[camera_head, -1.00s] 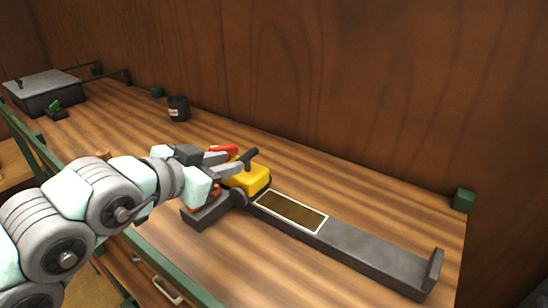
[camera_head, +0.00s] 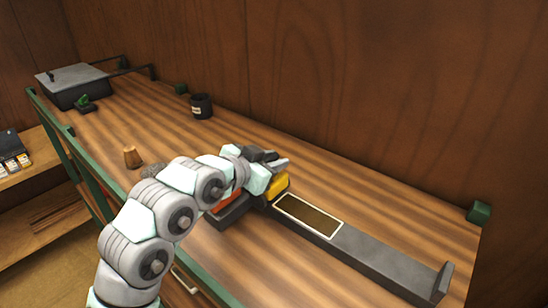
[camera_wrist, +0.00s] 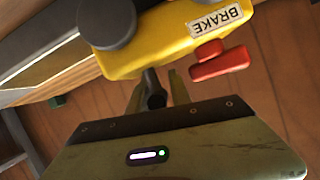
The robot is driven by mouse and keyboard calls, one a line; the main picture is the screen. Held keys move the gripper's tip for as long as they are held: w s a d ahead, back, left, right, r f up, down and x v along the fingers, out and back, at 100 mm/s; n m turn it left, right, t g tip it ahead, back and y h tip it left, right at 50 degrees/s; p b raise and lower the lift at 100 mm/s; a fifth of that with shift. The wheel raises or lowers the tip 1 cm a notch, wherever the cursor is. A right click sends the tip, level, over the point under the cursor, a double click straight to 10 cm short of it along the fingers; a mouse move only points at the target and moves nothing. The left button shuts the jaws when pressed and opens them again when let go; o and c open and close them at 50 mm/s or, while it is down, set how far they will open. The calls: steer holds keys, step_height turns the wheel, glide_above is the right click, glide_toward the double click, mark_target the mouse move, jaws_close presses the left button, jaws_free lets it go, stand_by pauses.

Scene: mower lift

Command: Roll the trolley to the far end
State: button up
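The yellow trolley (camera_head: 279,184) sits near the left end of the dark track (camera_head: 385,263); the arm partly hides it in the head view. In the wrist view the trolley (camera_wrist: 150,48) shows a BRAKE label and a red lever (camera_wrist: 220,63) angled out beside it. A dark handle (camera_wrist: 154,90) sticks out from the trolley toward my gripper (camera_wrist: 157,92). The two fingers stand on either side of the handle, with a small gap visible on the right side. In the head view my gripper (camera_head: 275,164) is over the trolley, and the handle is hidden.
A raised end stop (camera_head: 442,283) stands at the track's right end. A framed panel (camera_head: 308,215) lies along the track, which is clear to the right of the trolley. A black cup (camera_head: 201,106), a wooden piece (camera_head: 132,157) and a grey box (camera_head: 75,85) stand on the bench.

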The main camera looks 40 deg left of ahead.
steer(key=shift+c, duration=0.3)
jaws_close()
stand_by(1.1)
